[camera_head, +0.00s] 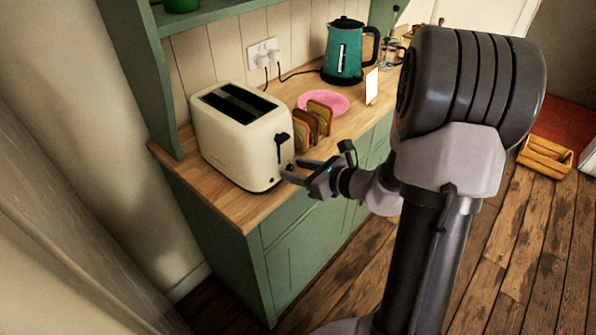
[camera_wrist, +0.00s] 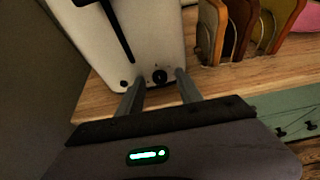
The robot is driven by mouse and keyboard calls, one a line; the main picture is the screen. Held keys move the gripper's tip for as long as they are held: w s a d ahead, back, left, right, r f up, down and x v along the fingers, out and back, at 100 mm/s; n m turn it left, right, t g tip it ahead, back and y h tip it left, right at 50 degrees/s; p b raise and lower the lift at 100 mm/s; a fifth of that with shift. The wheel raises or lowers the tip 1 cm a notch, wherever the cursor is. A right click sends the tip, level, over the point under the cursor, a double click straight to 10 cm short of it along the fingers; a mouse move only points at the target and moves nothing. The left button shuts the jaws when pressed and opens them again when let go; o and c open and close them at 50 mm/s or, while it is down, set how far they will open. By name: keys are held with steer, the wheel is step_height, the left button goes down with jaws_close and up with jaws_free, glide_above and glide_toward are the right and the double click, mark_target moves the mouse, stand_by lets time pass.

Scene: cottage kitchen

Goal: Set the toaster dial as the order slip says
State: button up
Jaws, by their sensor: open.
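The cream toaster (camera_head: 233,130) stands on the wooden counter, with dark slots on top and a black lever (camera_head: 282,146) on its end face. In the wrist view the toaster (camera_wrist: 150,30) shows a round black dial (camera_wrist: 160,76) low on that face, with a small dark button (camera_wrist: 123,84) to its left. My gripper (camera_head: 291,173) is at this end face. In the wrist view my open gripper (camera_wrist: 160,84) has one finger on each side of the dial; contact cannot be told. The dial's setting is unreadable. A small white card (camera_head: 372,85), perhaps the order slip, stands near the kettle; no writing is legible.
The counter (camera_head: 243,208) ends just in front of the toaster. A wooden crate (camera_head: 545,155) lies on the floor.

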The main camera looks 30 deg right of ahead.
jaws_close()
steer(key=shift+r+p, duration=0.1)
steer(key=shift+p, duration=0.25)
